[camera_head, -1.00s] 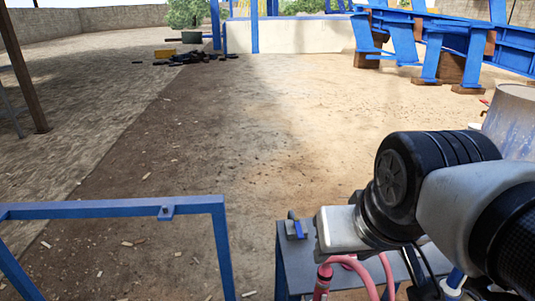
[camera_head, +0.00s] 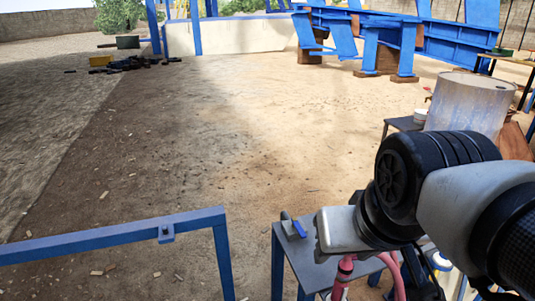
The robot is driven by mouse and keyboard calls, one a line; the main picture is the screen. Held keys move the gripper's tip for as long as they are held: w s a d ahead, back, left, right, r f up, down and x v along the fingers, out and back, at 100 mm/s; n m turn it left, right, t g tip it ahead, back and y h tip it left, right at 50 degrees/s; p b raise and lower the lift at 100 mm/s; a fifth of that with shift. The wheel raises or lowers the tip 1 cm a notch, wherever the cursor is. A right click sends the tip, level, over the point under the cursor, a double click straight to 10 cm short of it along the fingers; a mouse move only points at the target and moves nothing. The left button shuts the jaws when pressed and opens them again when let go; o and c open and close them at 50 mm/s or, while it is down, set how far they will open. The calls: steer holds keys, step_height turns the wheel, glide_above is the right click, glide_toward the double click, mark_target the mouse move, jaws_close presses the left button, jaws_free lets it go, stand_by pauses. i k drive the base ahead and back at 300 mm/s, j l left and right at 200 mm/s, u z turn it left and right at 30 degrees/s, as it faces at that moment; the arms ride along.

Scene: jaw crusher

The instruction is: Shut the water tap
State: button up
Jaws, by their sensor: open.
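My gripper (camera_head: 322,230) is at the lower right of the head view, a pale metal block at the end of my arm. It hangs over the left part of a grey table. Its fingers do not show clearly. A small grey and blue piece (camera_head: 293,227) shows just left of the block, at the table's corner. I cannot tell whether it belongs to the tap or to my gripper. A pink hose (camera_head: 345,268) shows below the block. I see no clear tap body; my arm hides much of that area.
The grey table (camera_head: 300,265) has blue legs. A blue metal frame (camera_head: 110,240) stands at lower left. A large pale drum (camera_head: 470,100) stands behind my arm, with a white bowl (camera_head: 420,116) beside it. Blue beams (camera_head: 450,65) stand far back. The middle ground is open.

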mark_target(295, 223)
steer(key=l+u, duration=0.35)
steer(key=l, duration=0.2)
steer(key=l+u, duration=0.3)
steer(key=l, duration=0.25)
steer(key=l+u, duration=0.35)
steer(key=l, duration=0.15)
